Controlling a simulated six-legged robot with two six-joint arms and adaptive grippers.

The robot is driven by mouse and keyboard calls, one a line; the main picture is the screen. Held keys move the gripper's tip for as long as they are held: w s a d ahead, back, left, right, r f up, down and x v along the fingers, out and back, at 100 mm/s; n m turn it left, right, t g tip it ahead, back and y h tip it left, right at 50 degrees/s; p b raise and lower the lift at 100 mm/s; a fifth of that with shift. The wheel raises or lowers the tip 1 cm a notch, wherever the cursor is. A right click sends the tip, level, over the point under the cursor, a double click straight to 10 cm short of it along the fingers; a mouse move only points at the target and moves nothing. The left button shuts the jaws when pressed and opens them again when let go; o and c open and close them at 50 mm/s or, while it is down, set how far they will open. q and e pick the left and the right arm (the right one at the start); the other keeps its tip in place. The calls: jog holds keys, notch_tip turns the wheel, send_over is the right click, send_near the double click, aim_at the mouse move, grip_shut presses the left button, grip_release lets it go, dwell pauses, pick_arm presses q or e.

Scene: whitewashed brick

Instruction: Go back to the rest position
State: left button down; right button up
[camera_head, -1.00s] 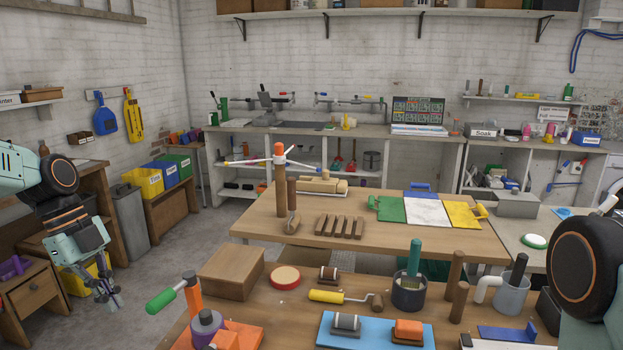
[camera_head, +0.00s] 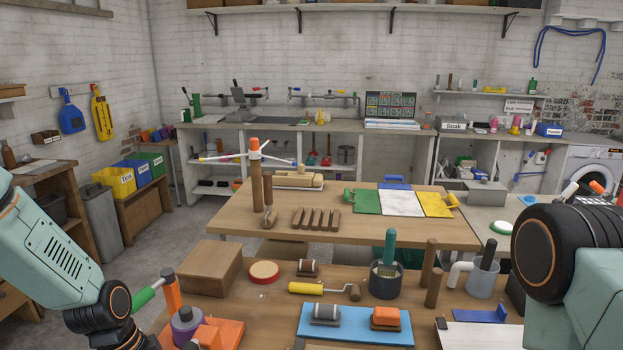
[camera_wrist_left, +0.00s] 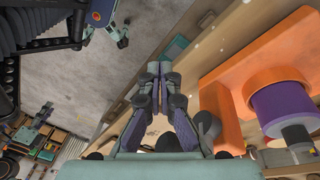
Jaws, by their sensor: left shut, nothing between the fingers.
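In the left wrist view my left gripper (camera_wrist_left: 158,85) is shut with nothing between its fingertips. It is beside the front workbench, left of an orange stand (camera_wrist_left: 228,90) with a purple spool (camera_wrist_left: 283,107), and apart from both. In the head view my left arm comes in at the lower left, and its gripper is below the picture's edge. The same orange stand (camera_head: 225,333) and purple spool (camera_head: 186,322) show there close to the arm. My right arm shows at the right edge; its gripper is not in view.
The front workbench (camera_head: 262,300) holds a wooden box (camera_head: 210,268), a yellow-handled roller (camera_head: 310,289), a dark pot (camera_head: 386,283) and a blue mat (camera_head: 350,338). A green-handled tool (camera_head: 150,293) rises near my left arm. Grey floor (camera_head: 185,232) is clear at left.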

pick_arm(q)
jog(key=s+d+f+n+y, duration=0.1)
jog(key=s+d+f+n, duration=0.2)
jog(key=s, duration=0.5)
jog(key=s+d+f+n+y, duration=0.1)
jog(key=s+f+n, duration=0.35)
jog(key=s, duration=0.35)
jog(key=s+d+f+n, duration=0.2)
jog(key=s+f+n, duration=0.15)
jog(key=s, duration=0.45)
notch_tip(320, 180, down, 12)
jog(key=b, duration=1.3)
jog(key=shift+w+d+f+n+y, duration=0.2)
jog(key=shift+w+f+n+y, duration=0.1)
jog(key=shift+w+n, duration=0.1)
